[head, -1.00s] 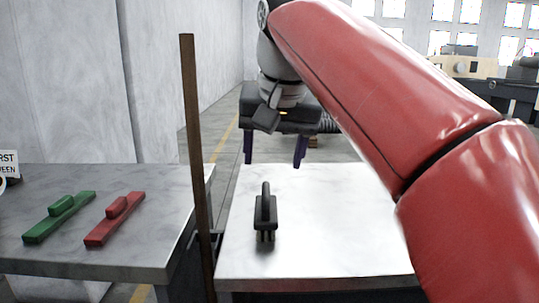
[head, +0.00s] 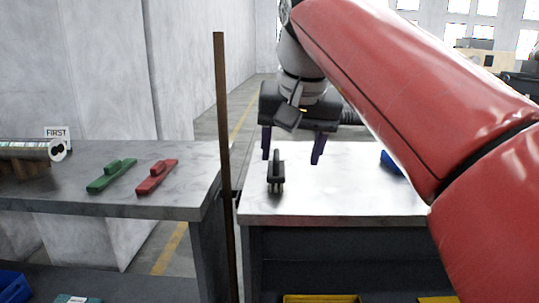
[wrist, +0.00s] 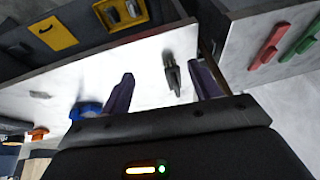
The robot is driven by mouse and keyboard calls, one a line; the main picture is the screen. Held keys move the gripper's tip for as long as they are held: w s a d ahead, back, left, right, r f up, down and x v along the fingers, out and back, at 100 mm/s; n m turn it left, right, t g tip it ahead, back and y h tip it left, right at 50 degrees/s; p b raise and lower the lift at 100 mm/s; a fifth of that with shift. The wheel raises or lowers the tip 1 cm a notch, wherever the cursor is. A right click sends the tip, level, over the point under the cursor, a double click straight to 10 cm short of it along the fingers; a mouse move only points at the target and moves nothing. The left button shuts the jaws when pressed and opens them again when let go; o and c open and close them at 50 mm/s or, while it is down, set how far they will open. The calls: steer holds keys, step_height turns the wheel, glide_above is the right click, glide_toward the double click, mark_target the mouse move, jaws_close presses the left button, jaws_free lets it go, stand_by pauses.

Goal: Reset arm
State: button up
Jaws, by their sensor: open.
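My gripper (head: 293,158) hangs at the end of my red arm, over the light metal table (head: 330,205) on the right. Its two purple fingers are wide apart with nothing between them. A dark handled tool (head: 275,173) stands on that table, near the left finger in the head view. In the wrist view the tool (wrist: 171,72) shows beyond the gap between the fingers (wrist: 163,88), apart from them.
A green block (head: 111,176) and a red block (head: 157,177) lie on the left table. A tall brown post (head: 222,130) rises between the tables. Yellow bins (head: 320,298) sit below.

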steer(key=s+d+f, duration=0.4)
steer(key=s+f, duration=0.1)
steer(key=f, duration=0.4)
steer(key=s+d+f, duration=0.4)
steer(key=s+f, duration=0.1)
steer(key=f, duration=0.4)
steer(key=s+d+f+t, duration=0.1)
steer(key=s+d+f, duration=0.2)
steer(key=f, duration=0.7)
steer(key=shift+s+d+n+h, duration=0.3)
steer(key=shift+s+d+h, duration=0.1)
steer(key=shift+s, duration=0.85)
